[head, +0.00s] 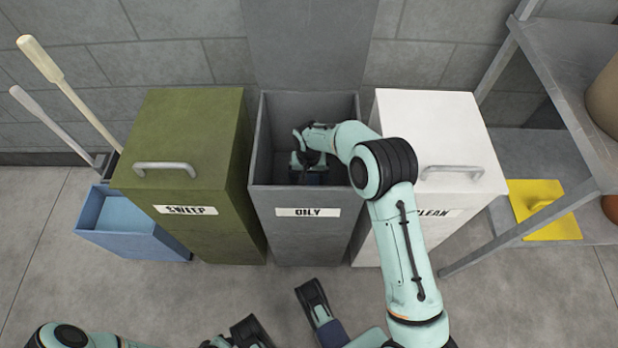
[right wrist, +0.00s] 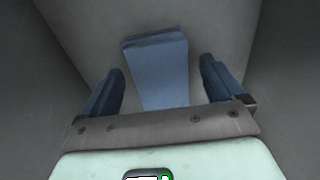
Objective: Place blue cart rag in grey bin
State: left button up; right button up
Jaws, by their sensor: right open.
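The grey bin (head: 307,235), labelled OILY, stands open between two lidded bins. My right arm reaches down into it, with the right gripper (head: 308,178) inside, below the rim. In the right wrist view, the right gripper (right wrist: 160,88) is open, its two blue fingers well apart. The blue rag (right wrist: 158,72) shows as a folded strip between and beyond these fingers, inside the grey walls; I cannot tell whether it touches the bin floor. In the head view the rag is not clearly told from the gripper. Parts of my left arm show at the bottom edge; its jaw state is unclear.
A green SWEEP bin (head: 190,130) stands left and a white CLEAN bin (head: 440,125) right, both lids shut. A blue open container (head: 130,245) with long-handled tools behind it is far left. A metal shelf (head: 555,60) and yellow item (head: 545,222) are right. Floor in front is bare.

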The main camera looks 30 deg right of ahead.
pick_arm(q)
jog(key=w+r+t+p, duration=0.2)
jog(key=w+r, duration=0.2)
jog(key=w, duration=0.1)
jog(key=shift+d+r, duration=0.25)
jog(key=shift+d, duration=0.1)
pick_arm(e)
notch_tip(320, 180, up, 10)
jog(key=shift+r, duration=0.2)
jog(key=shift+s, duration=0.1)
